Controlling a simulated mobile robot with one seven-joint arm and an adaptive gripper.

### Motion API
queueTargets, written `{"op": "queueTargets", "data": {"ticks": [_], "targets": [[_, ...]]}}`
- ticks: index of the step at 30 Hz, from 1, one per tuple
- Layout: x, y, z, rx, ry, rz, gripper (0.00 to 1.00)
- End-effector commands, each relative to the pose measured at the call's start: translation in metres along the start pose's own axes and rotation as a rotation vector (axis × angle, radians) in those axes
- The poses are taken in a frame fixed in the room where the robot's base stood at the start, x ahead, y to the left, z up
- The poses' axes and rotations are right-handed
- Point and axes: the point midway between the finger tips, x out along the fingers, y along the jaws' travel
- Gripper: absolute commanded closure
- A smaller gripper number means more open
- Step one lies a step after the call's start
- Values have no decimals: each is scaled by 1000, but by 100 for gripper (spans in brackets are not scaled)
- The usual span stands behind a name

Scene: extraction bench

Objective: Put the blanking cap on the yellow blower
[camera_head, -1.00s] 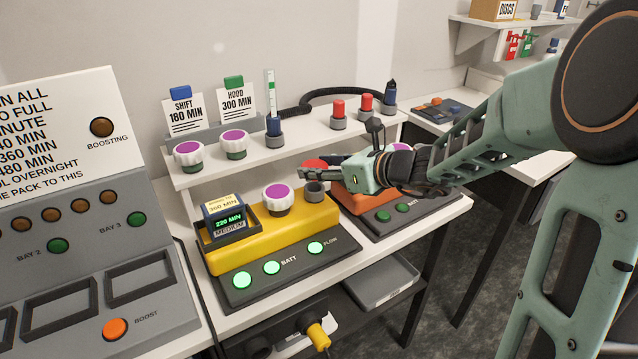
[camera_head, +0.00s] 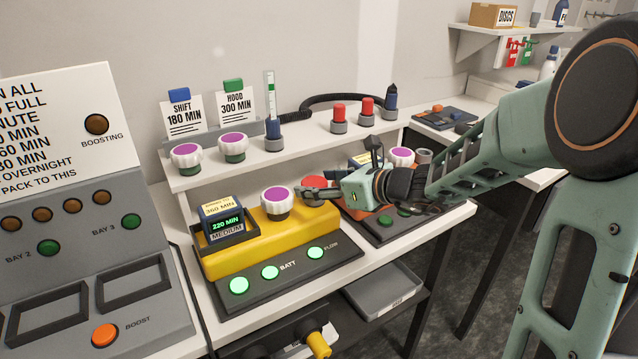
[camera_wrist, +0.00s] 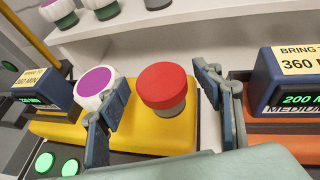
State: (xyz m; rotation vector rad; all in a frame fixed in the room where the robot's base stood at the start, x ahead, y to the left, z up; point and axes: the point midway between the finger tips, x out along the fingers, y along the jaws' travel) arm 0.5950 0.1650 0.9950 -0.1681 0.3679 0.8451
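The yellow blower (camera_head: 285,241) stands on the bench, with a purple-topped white knob (camera_head: 276,202) and a battery pack (camera_head: 223,219) on it. A red blanking cap (camera_head: 313,182) sits upright on the grey port at the blower's right end. In the wrist view the red cap (camera_wrist: 163,86) rests on the grey ring (camera_wrist: 168,110), which is partly hidden under it. My gripper (camera_wrist: 163,82) is open, with one finger on each side of the cap and gaps visible between. In the head view my gripper (camera_head: 318,192) is beside the cap and partly hides the port.
An orange blower (camera_wrist: 275,121) with its own pack stands close on the right. A grey charger panel (camera_head: 80,270) is at the left.

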Motion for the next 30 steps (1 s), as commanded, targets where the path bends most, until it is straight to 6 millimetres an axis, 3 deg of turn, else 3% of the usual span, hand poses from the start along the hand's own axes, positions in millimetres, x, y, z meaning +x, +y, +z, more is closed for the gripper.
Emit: {"op": "queueTargets", "data": {"ticks": [9,21,30], "targets": [[-6,-1,4,-1,0,-2,40],[-88,-1,4,0,1,-5,40],[-120,0,3,1,0,-1,40]]}}
